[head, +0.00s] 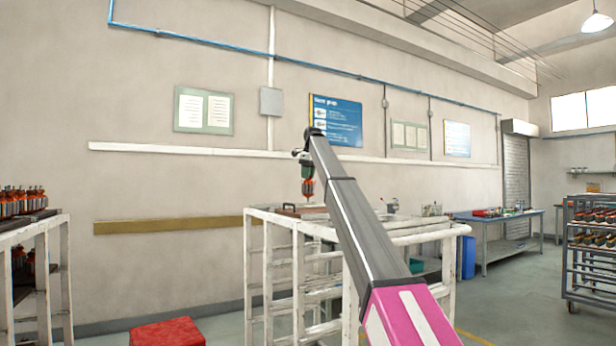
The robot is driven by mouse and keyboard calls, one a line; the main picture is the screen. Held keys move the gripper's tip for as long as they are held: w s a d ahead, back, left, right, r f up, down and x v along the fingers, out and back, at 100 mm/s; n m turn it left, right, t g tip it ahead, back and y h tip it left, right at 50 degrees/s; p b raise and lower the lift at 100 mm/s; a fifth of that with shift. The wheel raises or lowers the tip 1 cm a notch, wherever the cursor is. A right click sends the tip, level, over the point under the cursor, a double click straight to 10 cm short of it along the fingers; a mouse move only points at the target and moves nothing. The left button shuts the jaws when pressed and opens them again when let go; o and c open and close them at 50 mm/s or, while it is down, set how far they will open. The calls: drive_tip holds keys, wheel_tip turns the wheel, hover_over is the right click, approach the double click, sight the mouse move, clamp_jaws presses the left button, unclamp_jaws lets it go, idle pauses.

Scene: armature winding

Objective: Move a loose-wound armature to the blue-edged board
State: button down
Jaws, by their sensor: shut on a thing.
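My gripper (304,157) is at the far end of my arm, above the white frame stand, and is small in view. It is shut on an armature (308,186) with orange-red windings, which hangs upright below it. The armature's lower end is close to a brown board (290,209) on top of the stand; I cannot tell whether they touch. No blue edge can be made out on this board. Several similar armatures (22,203) stand on a rack at the left.
The white tubular stand (270,215) is in front of me, partly behind my arm. A red box (167,332) is on the floor at lower left. A blue-topped bench (495,217) and a dark shelf cart (590,255) are at the right. Floor between them looks clear.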

sight(308, 184)
drive_tip(key=shift+f, duration=3.3)
drive_tip(key=c, duration=0.8)
unclamp_jaws()
drive_tip(key=shift+o, duration=0.2)
drive_tip(key=r, duration=0.3)
drive_tip(key=d+r, duration=0.1)
drive_tip(key=r, duration=0.6)
drive_tip(key=shift+s+d+r, duration=0.2)
drive_tip(key=shift+s+r, duration=0.1)
drive_tip(key=shift+s, duration=0.1)
drive_tip(key=shift+w, duration=0.1)
